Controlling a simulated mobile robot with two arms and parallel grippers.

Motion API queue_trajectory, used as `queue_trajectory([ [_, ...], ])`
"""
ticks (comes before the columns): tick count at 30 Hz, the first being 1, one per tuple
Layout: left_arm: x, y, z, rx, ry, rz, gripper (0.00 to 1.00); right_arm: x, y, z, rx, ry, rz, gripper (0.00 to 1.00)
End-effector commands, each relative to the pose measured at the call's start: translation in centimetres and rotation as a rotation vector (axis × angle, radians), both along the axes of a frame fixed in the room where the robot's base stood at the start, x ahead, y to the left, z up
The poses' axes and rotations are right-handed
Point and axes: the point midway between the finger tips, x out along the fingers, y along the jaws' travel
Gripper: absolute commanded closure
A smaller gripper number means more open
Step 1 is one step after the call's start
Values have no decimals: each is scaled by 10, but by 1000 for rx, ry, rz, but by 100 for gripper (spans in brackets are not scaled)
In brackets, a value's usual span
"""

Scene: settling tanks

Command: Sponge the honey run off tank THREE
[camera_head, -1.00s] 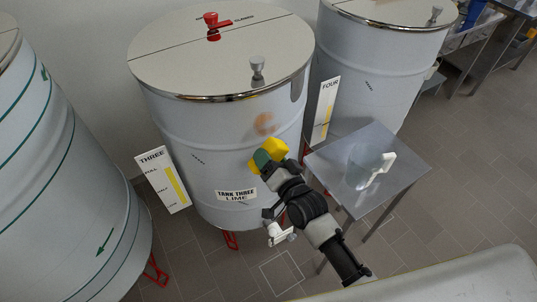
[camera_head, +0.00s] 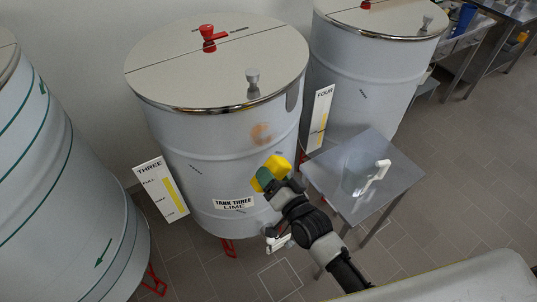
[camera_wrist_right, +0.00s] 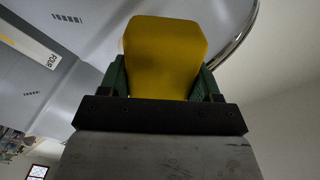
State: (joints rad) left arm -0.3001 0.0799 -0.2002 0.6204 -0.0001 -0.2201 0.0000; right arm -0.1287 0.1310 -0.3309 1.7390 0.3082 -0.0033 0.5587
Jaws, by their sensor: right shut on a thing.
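Tank THREE (camera_head: 190,140) is a pale grey drum with a "TANK THREE LIME" label. An orange-brown honey smear (camera_head: 261,134) is on its wall, below the rim and right of centre. My right gripper (camera_head: 270,178) is shut on a yellow sponge (camera_head: 276,165), just below the smear in the head view. The sponge does not cover the smear; whether it touches the wall I cannot tell. In the right wrist view the sponge (camera_wrist_right: 165,55) sits between green fingers, and the smear is not visible. My left gripper is not in view.
A metal side table (camera_head: 395,190) with a clear jug (camera_head: 358,172) stands right of my right arm. Tank FOUR (camera_head: 365,85) is behind it. Another tank (camera_head: 50,190) stands at the left. A white tap (camera_head: 277,243) shows low beside my arm.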

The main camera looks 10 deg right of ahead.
Motion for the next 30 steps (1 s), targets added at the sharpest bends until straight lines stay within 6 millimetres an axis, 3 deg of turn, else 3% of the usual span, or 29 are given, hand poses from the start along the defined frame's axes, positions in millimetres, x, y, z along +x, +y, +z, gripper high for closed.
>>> queue_trajectory([
  [5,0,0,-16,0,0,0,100,13,-21,-1,-7,-6,5,56],
  [12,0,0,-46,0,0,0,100,42,-76,19,-8,-7,6,56],
  [15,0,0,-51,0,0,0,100,48,-86,27,-4,-4,3,56],
  [30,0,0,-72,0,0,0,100,91,-74,30,1,-3,1,56],
])
